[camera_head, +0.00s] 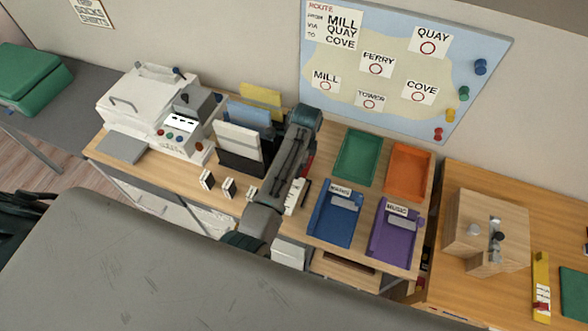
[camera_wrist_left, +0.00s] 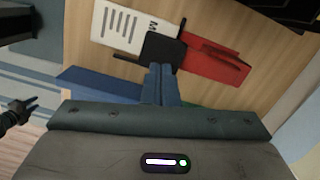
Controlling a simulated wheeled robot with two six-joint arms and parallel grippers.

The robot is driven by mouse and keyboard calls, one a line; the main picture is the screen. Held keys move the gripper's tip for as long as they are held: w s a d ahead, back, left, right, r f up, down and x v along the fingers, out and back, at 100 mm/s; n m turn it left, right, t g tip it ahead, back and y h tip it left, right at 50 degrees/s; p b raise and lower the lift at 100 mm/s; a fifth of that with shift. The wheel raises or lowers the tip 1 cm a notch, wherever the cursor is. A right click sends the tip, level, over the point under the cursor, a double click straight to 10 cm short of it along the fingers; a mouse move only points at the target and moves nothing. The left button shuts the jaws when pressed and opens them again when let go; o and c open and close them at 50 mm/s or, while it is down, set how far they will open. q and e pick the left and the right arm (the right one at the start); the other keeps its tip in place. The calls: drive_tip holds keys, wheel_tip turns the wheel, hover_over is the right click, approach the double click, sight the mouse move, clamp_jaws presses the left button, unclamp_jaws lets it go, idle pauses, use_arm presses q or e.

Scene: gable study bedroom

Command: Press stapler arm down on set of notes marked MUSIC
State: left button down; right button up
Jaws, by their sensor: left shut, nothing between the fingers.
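In the left wrist view, a red stapler (camera_wrist_left: 215,60) lies on the wooden desk with its dark pad end toward white printed notes (camera_wrist_left: 122,30). Of the notes' heading, only an "M" shows. My left gripper (camera_wrist_left: 162,68) is shut and empty, its tips over or against the dark pad (camera_wrist_left: 163,48); contact cannot be told. In the head view, my left arm covers the gripper and most of the stapler. A bit of red (camera_head: 308,166) and part of the white notes (camera_head: 294,197) show beside the arm.
Blue (camera_head: 334,228), purple (camera_head: 384,245), green (camera_head: 358,157) and orange (camera_head: 410,172) trays stand right of my arm. The purple one is labelled MUSIC. A file holder (camera_head: 240,163) and white machine (camera_head: 140,110) stand left. Small blocks (camera_head: 228,187) lie in front.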

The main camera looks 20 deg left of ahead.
use_arm(q)
drive_tip(key=shift+a+f, duration=0.1)
drive_tip(key=shift+f, duration=0.85)
